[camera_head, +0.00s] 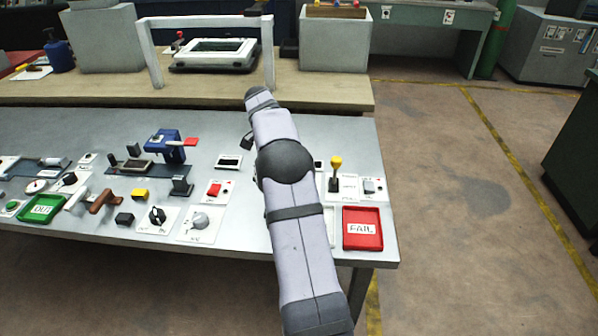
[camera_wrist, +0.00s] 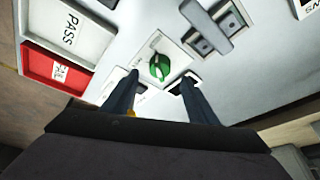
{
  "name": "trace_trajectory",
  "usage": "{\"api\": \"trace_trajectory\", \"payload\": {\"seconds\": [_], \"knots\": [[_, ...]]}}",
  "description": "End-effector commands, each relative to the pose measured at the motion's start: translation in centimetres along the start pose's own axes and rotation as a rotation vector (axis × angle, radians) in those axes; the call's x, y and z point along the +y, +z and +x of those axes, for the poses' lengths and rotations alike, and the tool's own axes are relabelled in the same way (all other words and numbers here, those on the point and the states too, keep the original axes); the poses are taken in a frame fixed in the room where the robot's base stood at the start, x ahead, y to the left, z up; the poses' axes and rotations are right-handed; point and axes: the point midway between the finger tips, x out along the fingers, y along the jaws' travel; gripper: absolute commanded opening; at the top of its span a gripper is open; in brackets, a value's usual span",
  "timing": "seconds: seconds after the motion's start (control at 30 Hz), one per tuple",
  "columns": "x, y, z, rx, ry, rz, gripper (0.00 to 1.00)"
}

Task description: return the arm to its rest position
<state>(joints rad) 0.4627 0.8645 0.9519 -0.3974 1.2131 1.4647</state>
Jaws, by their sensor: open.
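My arm (camera_head: 285,190) reaches from the bottom of the head view across the right part of the grey bench (camera_head: 215,125). Its far end is near the bench's back edge. In the wrist view my gripper (camera_wrist: 155,85) is open, its two dark fingers apart with nothing held between them. A green knob (camera_wrist: 159,66) on a white plate shows just beyond the fingertips, between their lines. I cannot tell the height of the fingers above it. The arm hides part of the bench in the head view.
A red FAIL tray (camera_head: 362,229) and a yellow-topped lever (camera_head: 336,162) stand right of my arm. A white PASS tray (camera_wrist: 85,30) shows in the wrist view. Several switches and a blue clamp (camera_head: 168,146) fill the left side. A white frame (camera_head: 154,52) stands behind.

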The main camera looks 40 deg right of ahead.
Motion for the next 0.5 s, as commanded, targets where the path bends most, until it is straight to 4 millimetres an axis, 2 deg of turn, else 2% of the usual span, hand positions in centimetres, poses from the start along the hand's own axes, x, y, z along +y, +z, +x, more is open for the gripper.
{"api": "trace_trajectory", "payload": {"seconds": [0.2, 0.5], "knots": [[-0.01, 0.01, -1.37, 0.000, -0.001, 0.000, 0.53], [0.00, -0.01, -1.46, 0.000, 0.000, 0.001, 0.53]]}}
